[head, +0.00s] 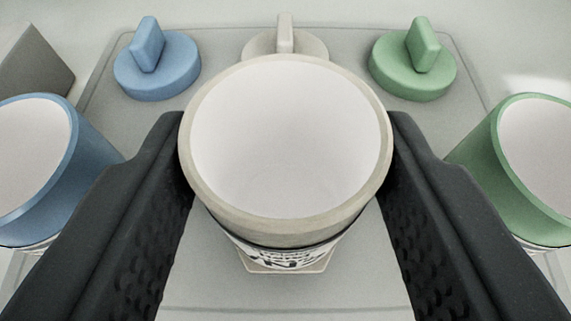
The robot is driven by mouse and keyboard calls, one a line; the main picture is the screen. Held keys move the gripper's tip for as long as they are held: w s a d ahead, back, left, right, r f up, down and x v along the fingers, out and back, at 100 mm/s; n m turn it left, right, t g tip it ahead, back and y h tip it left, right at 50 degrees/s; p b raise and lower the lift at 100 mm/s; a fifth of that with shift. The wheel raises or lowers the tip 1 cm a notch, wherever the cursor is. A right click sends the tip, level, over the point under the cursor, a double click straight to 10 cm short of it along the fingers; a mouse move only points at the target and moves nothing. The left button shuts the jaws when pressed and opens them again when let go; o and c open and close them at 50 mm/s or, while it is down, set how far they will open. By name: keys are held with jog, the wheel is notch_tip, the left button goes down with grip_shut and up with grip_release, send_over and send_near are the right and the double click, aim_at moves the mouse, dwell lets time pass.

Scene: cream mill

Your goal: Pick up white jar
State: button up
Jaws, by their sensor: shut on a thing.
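The white jar (290,140) is an open, empty cup with a cream rim and a black-lettered band low on its outer side. It is upright in the middle of the head view. My gripper (287,150) has one dark finger on each side of the jar, and both touch it just below the rim. It is shut on the jar. The jar's lower part is mostly hidden, with a pale base edge showing beneath it. I cannot tell whether the jar is clear of the surface.
A blue jar (62,175) stands at the left and a green jar (522,180) at the right, each close to a finger. Behind are a blue lid (157,72), a cream lid (316,44) partly hidden, and a green lid (412,75) on a pale tray (226,42). A grey block (35,65) sits far left.

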jog(key=shift+r, duration=0.9)
jog(key=shift+s+a+r, duration=0.15)
jog(key=shift+s+r, duration=0.15)
jog(key=shift+s, duration=0.15)
jog(key=s+a+r+b, duration=0.1)
jog(key=s+a+b, duration=0.2)
jog(key=s, duration=1.1)
jog(key=shift+s+a+r, duration=0.2)
jog(key=shift+a, duration=0.55)
